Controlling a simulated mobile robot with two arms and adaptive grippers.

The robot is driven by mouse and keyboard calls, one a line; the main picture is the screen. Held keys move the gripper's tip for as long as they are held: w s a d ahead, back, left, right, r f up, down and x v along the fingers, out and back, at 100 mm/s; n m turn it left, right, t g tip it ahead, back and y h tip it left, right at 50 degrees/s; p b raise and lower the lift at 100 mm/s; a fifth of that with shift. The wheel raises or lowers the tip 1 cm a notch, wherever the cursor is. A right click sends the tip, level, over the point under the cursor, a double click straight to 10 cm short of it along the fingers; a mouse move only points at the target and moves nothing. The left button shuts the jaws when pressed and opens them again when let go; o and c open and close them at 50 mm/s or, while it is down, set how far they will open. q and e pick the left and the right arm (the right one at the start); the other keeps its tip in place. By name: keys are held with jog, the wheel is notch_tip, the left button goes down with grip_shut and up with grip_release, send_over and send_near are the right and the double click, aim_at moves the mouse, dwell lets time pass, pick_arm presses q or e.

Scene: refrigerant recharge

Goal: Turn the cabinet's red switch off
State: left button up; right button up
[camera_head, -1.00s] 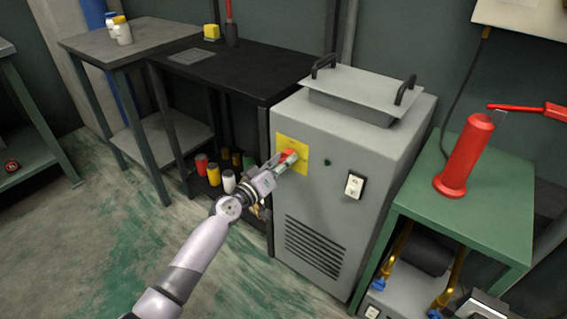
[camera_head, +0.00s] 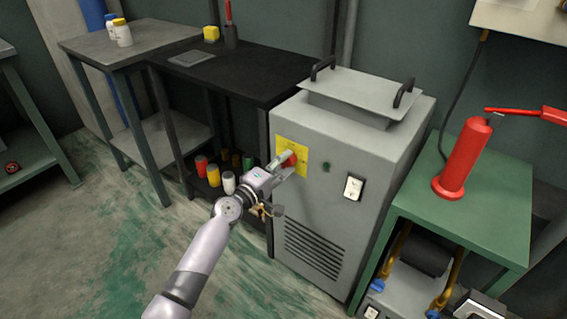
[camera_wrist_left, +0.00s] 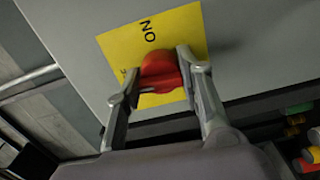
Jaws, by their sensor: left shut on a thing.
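The grey cabinet (camera_head: 318,190) stands in the middle of the head view. Its red switch (camera_head: 290,159) sits on a yellow plate (camera_head: 302,146) on the front. In the left wrist view the red switch (camera_wrist_left: 160,72) lies between the two fingers of my left gripper (camera_wrist_left: 160,85), which is shut on it. The yellow plate (camera_wrist_left: 188,25) shows the letters "NO" and part of another marking. In the head view my left gripper (camera_head: 284,168) reaches the switch from the lower left and partly covers it. My right gripper is not in view.
A white rocker switch (camera_head: 353,188) is right of the yellow plate. A green table (camera_head: 500,215) with a red cylinder (camera_head: 463,160) stands to the right. A black table (camera_head: 250,65) is to the left, with several small bottles below it. Open floor lies front left.

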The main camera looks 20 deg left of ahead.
pick_arm(q)
jog(key=shift+n, duration=0.5)
jog(key=o, duration=1.2)
jog(key=shift+c, duration=0.2)
jog(key=v, duration=1.2)
